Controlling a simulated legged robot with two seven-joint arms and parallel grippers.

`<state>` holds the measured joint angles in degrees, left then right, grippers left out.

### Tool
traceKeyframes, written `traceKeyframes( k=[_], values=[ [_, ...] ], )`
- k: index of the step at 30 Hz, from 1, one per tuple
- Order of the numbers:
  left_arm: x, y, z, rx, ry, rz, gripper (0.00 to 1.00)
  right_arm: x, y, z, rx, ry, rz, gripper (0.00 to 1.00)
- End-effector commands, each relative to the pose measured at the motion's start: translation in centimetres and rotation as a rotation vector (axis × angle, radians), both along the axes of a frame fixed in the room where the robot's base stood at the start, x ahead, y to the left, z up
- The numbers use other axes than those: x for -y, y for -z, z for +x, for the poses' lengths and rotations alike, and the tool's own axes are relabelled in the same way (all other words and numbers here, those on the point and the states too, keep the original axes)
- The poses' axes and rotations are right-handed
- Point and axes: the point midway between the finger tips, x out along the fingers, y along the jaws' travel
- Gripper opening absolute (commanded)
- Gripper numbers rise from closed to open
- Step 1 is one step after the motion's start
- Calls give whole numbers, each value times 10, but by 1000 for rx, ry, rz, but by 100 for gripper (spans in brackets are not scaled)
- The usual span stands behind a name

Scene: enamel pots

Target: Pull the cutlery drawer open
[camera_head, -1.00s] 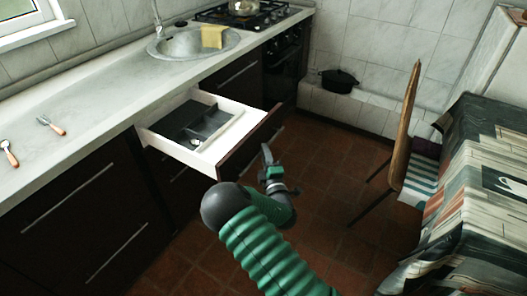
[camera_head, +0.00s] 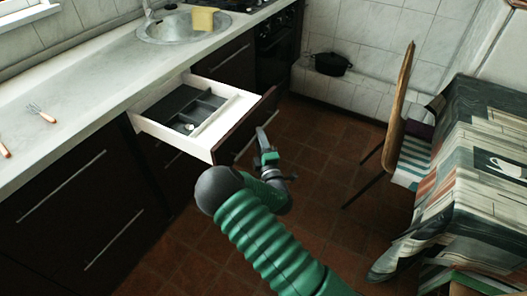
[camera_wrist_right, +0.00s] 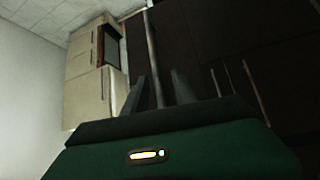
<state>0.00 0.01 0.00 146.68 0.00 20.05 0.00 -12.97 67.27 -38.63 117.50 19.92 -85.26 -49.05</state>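The cutlery drawer (camera_head: 170,137) stands pulled well out from the dark base cabinet, with white sides and a dark front panel (camera_head: 246,124). It holds a dark divided tray (camera_head: 186,107) with a small pale item in it. My right gripper (camera_head: 262,136) is just outside the front panel, at the level of its bar handle (camera_head: 244,148). In the right wrist view a long bar (camera_wrist_right: 152,55) runs between the two fingers (camera_wrist_right: 158,92), which stand apart with a visible gap. Contact with the bar cannot be made out. My left gripper is not in view.
A worktop (camera_head: 85,80) with a whisk (camera_head: 41,114), a sink (camera_head: 180,26) and a yellow cloth (camera_head: 205,18) runs above the cabinets. A wooden chair (camera_head: 400,95) and a covered table (camera_head: 480,150) stand at right. Tiled floor (camera_head: 320,160) lies open between.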

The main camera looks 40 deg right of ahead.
Motion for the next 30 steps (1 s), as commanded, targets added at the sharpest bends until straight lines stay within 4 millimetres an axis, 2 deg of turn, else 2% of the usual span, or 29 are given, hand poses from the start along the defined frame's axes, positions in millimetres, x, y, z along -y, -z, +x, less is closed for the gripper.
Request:
traceKeyframes(
  k=[5,12,16,21,30],
  values=[
    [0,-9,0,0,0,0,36,-15,5,-38,-9,2,1,33],
    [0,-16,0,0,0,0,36,-44,16,-102,-11,0,0,33],
    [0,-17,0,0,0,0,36,-56,21,-128,-10,-1,0,33],
    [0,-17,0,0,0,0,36,-63,23,-145,-6,-2,0,33],
    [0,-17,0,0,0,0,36,-64,24,-146,-5,-1,0,33]
  ],
)
